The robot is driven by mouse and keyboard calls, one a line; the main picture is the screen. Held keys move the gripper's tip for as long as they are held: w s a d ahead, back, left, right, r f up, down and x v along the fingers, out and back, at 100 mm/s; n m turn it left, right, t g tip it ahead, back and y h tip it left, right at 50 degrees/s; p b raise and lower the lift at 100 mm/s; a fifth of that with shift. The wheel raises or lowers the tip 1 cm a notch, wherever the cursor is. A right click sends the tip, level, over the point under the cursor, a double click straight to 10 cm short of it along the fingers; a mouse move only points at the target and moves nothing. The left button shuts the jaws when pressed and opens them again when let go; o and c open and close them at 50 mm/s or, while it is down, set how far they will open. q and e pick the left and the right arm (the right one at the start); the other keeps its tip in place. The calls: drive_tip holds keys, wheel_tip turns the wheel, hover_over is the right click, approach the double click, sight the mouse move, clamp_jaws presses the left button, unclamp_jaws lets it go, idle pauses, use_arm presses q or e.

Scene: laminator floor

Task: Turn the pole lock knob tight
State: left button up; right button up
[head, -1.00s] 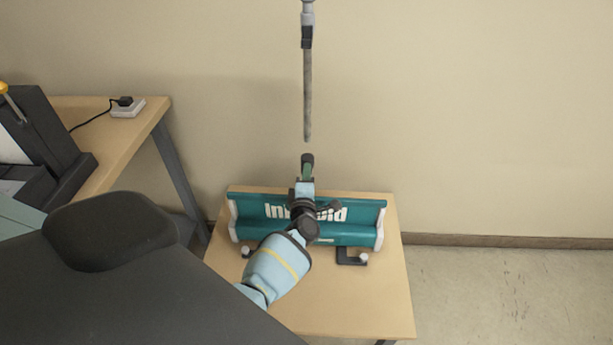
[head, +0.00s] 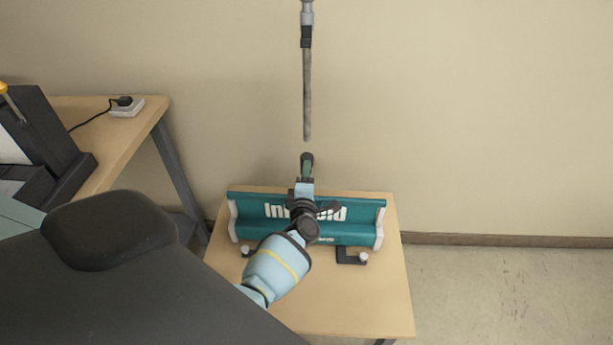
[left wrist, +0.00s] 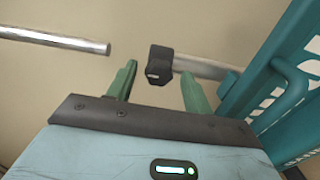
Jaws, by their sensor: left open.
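The black pole lock knob (left wrist: 160,66) sits at the end of a short metal pole stub (left wrist: 205,67) in the left wrist view. In the head view its dark top (head: 307,158) shows just past my gripper. My left gripper (left wrist: 158,84) is open, its two green fingers apart on either side of the knob, with the knob at or just beyond their tips. I cannot tell whether they touch it. The gripper also shows in the head view (head: 307,172). A separate upper pole (head: 307,90) ends above the knob with a gap between. My right gripper is out of view.
A teal laminator-like unit (head: 353,232) with white lettering and white ends lies on a small wooden table (head: 345,305), partly hidden by my left arm. At left is another table (head: 135,130) with a power plug and dark equipment. The wall is close behind; floor at right is clear.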

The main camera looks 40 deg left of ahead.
use_arm(q)
drive_tip(key=p+v, duration=0.1)
drive_tip(key=v, duration=0.6)
drive_tip(key=shift+s, duration=0.25)
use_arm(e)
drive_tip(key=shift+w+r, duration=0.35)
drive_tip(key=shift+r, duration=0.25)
use_arm(q)
drive_tip(key=shift+d, duration=0.1)
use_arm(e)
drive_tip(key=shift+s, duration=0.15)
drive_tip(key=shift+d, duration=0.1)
